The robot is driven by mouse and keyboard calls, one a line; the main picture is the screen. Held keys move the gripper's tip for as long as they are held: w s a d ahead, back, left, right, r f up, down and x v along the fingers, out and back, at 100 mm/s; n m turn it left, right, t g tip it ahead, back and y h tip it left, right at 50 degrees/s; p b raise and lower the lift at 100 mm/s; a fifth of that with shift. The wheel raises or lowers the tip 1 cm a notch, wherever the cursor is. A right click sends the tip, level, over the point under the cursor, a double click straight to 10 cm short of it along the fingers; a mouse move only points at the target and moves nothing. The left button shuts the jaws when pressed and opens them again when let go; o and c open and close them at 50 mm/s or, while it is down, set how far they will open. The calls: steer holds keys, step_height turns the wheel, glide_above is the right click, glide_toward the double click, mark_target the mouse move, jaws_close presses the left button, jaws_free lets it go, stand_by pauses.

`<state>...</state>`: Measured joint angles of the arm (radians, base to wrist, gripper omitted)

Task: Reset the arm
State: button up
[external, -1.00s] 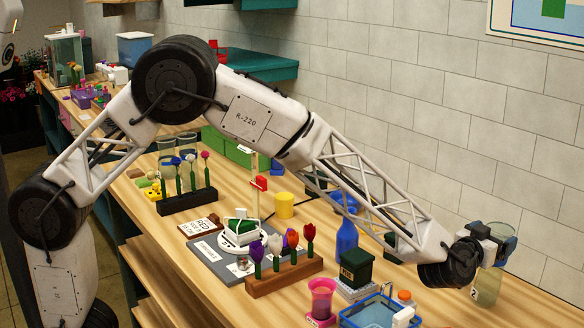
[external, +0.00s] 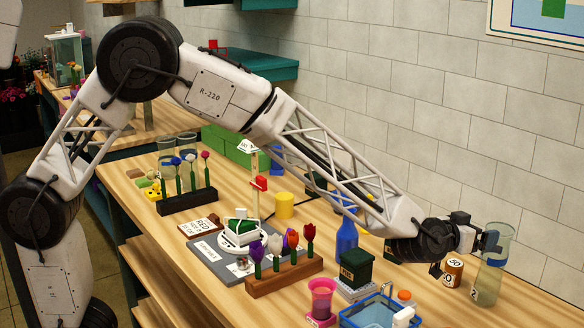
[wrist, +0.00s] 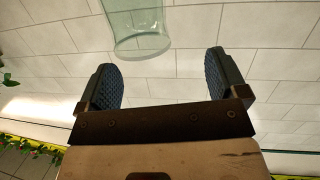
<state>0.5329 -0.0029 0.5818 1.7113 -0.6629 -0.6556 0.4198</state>
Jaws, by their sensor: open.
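A tall clear glass vase (external: 492,268) stands upright on the bench at the far right. In the wrist view its rim end (wrist: 138,35) shows beyond the fingers, with a gap between. My gripper (wrist: 163,82) is open and empty, its two dark ribbed finger pads spread apart. In the external view my gripper (external: 481,242) is just left of the vase's upper part, at about the same height. Whether a finger still overlaps the vase there is hard to tell.
A brown jar marked 50 (external: 453,271) stands beside the vase, below my gripper. Wooden flower racks (external: 284,277) stand further left. The tiled wall is behind.

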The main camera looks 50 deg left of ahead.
steer(key=s+a+r+m+g+h, duration=0.1)
steer(key=s+a+r+g, duration=0.2)
steer(key=s+a, duration=0.6)
steer(key=s+a+r+g, duration=0.35)
steer(key=s+a, duration=0.45)
steer(key=a, duration=0.3)
steer(key=s+a+f+g+y, duration=0.1)
steer(key=s+a+g, duration=0.1)
steer(key=s+a, duration=0.4)
steer(key=s+a+f+n+g+y, duration=0.1)
steer(key=s+a, duration=0.5)
steer(key=s, duration=1)
steer(key=s+a+f+g+y, duration=0.1)
steer(key=s+a+f+g, duration=0.1)
steer(key=s+a+g, duration=0.2)
steer(key=s+a, duration=0.3)
steer(key=s, duration=0.4)
steer(key=shift+s+n, duration=0.2)
steer(key=shift+n, duration=0.1)
